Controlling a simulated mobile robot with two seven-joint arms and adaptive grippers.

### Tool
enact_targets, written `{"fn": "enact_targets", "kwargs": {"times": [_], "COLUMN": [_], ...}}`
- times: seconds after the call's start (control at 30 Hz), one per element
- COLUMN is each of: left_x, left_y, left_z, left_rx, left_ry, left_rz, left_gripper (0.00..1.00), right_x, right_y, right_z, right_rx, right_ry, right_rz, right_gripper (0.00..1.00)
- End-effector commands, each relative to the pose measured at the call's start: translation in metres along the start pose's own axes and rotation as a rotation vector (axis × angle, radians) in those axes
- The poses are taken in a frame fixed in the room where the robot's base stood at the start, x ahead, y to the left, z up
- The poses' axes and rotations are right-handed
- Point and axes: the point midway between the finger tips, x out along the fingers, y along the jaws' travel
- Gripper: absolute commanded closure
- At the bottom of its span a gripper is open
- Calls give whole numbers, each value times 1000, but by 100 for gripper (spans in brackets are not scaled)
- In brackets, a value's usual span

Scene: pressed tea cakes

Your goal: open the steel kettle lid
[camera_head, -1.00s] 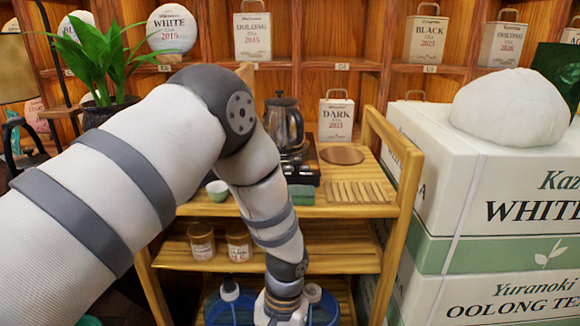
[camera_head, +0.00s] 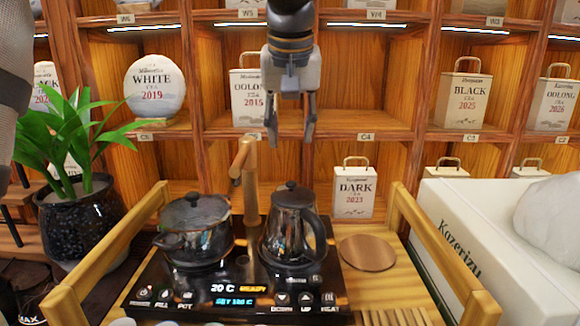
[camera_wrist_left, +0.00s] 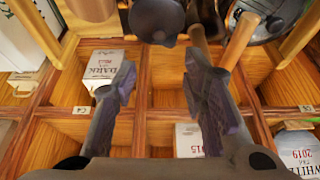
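The dark steel kettle (camera_head: 290,245) stands on the black heating base, right of a dark pot (camera_head: 195,238). Its lid (camera_head: 293,196), with a round knob, sits on top and looks closed. My left gripper (camera_head: 290,137) hangs pointing down, above the kettle in the picture and apart from it. Its two fingers are open with nothing between them. In the left wrist view the open fingers (camera_wrist_left: 158,75) frame an empty gap, and the lid with its knob (camera_wrist_left: 165,40) is just beyond the fingertips at the top. My right gripper is not in view.
A wooden spout (camera_head: 243,175) rises between pot and kettle. The black base (camera_head: 240,290) shows a lit display. A round wooden board (camera_head: 367,253) lies right of the kettle. A DARK tea box (camera_head: 353,192) stands behind. A potted plant (camera_head: 75,215) is at left.

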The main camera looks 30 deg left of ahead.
Motion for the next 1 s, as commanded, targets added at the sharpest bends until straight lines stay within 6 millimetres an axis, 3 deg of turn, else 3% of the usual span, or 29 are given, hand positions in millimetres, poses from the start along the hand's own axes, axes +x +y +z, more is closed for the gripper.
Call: {"fn": "enact_targets", "kwargs": {"times": [0.4, 0.6, 0.83, 1.0], "left_x": [96, 114, 116, 116], "left_y": [0, 0, 0, 0], "left_z": [1, 0, 0, 0], "left_rx": [1, 1, 1, 2], "left_ry": [-4, 0, 0, -1], "left_rz": [0, 1, 0, 0], "left_gripper": [61, 61, 61, 97], "right_x": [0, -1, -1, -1], "right_y": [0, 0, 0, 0], "right_z": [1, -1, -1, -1], "right_rx": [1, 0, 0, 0], "right_ry": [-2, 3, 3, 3], "right_rz": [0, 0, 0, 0], "right_gripper": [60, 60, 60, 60]}}
